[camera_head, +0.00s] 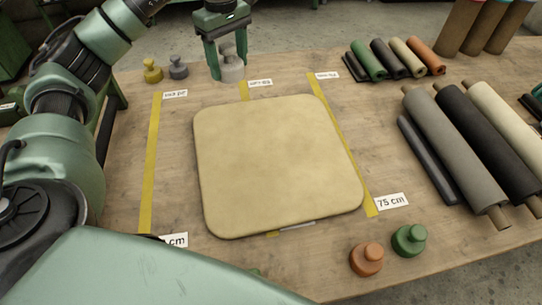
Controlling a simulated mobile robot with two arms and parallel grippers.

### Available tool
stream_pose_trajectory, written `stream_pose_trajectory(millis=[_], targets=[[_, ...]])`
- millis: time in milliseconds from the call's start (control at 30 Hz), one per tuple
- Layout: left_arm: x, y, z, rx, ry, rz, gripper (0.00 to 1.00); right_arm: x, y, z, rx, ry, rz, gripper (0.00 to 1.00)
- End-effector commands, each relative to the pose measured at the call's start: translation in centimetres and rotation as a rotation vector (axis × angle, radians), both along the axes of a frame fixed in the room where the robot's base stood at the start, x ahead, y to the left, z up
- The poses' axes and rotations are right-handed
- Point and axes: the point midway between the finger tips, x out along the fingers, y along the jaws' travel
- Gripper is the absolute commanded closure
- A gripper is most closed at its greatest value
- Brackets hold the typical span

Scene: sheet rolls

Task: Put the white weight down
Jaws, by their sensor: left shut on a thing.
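The white weight (232,72) is a pale, knobbed piece at the back of the table, just beyond the beige sheet's far edge. My left gripper (228,62) reaches down over it from above, with one finger on each side, and is shut on it. The fingers partly cover the weight's upper part. I cannot tell whether its base touches the table. The beige sheet (275,165) lies flat with rounded corners. My right gripper is not in view.
A yellow weight (152,71) and a grey weight (178,67) stand to the left of the gripper. An orange weight (366,260) and a green weight (409,241) stand at the front right. Large rolls (455,155) and small rolls (368,60) lie at right.

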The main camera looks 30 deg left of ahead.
Motion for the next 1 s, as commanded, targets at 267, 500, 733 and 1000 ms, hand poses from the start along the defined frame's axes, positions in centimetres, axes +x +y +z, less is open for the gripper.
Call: stream_pose_trajectory(millis=[267, 500, 733, 1000], targets=[[0.7, 3.3, 1.2, -0.002, -0.004, 0.206, 1.0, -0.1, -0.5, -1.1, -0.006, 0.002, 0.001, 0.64], [0.6, 3.3, -1.4, -0.002, 0.001, 0.211, 1.0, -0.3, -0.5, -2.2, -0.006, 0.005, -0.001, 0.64], [0.6, 3.4, -6.4, 0.0, 0.002, 0.211, 1.0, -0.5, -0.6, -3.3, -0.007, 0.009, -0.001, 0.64], [0.6, 3.4, -12.0, 0.0, 0.0, 0.212, 1.0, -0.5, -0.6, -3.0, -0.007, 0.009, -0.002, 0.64]])
